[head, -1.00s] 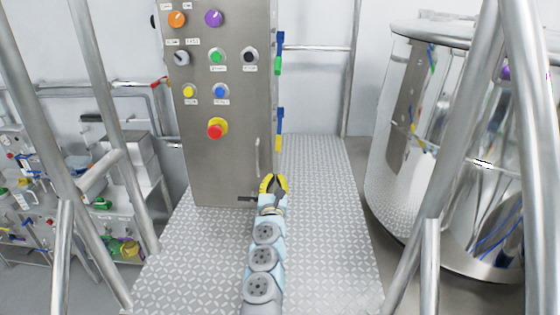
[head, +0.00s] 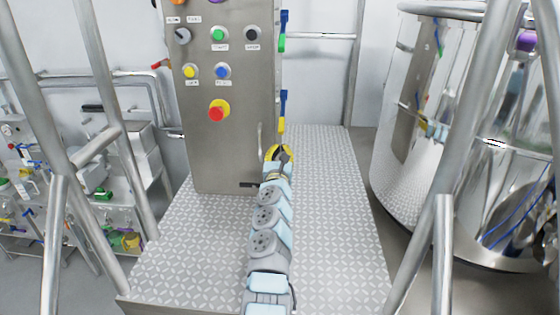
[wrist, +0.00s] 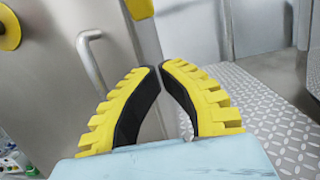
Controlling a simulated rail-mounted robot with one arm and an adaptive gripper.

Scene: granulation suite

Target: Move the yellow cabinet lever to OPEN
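The yellow cabinet lever (head: 281,126) hangs at the right side of the steel cabinet, below a blue mount (head: 284,102). I see nothing between the pads. No OPEN marking is readable.
The steel cabinet (head: 230,160) carries several buttons and a red emergency stop (head: 218,110). A vertical handle (wrist: 92,62) stands left of my fingers. A second lever, green (head: 282,43), is higher up. The patterned floor plate (head: 335,220) is clear to the right; a steel vessel (head: 400,150) stands beyond.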

